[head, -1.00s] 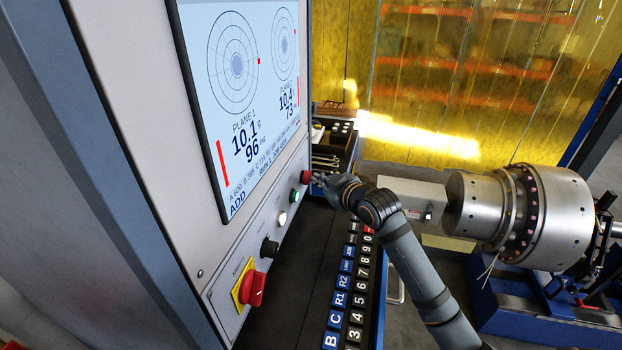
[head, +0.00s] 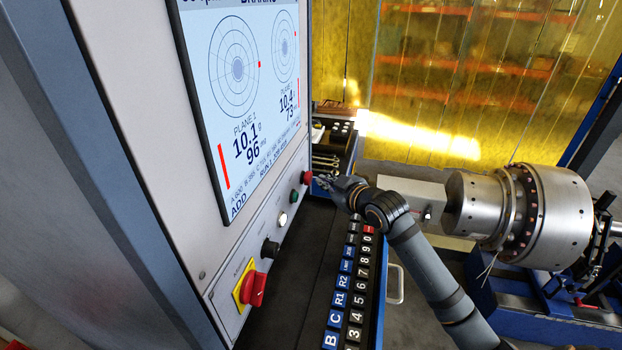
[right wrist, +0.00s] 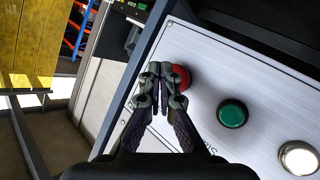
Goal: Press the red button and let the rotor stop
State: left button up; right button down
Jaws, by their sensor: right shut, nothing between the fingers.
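The red button (head: 306,177) is at the far end of the control row on the cabinet's front panel. In the right wrist view the red button (right wrist: 182,78) shows partly behind my fingertips. My right gripper (head: 320,183) is shut and empty, just to the right of the button with a small gap in the head view. Its closed fingertips also show in the right wrist view (right wrist: 160,70). The steel rotor (head: 545,215) sits on the blue machine at the right; whether it turns cannot be told. The screen (head: 245,110) shows a cropped heading like "BRAKING". My left gripper is out of view.
A green button (head: 294,195), a white lamp (head: 282,218), a black knob (head: 269,248) and a red rotary switch (head: 254,289) line the panel. A tray of labelled blocks (head: 345,290) lies below my right arm. A yellow curtain (head: 480,80) hangs behind.

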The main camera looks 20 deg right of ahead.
jog(key=s+d+p, duration=0.1)
jog(key=d+p, duration=0.1)
jog(key=s+d+p, duration=0.2)
dwell(0.4)
dwell(0.5)
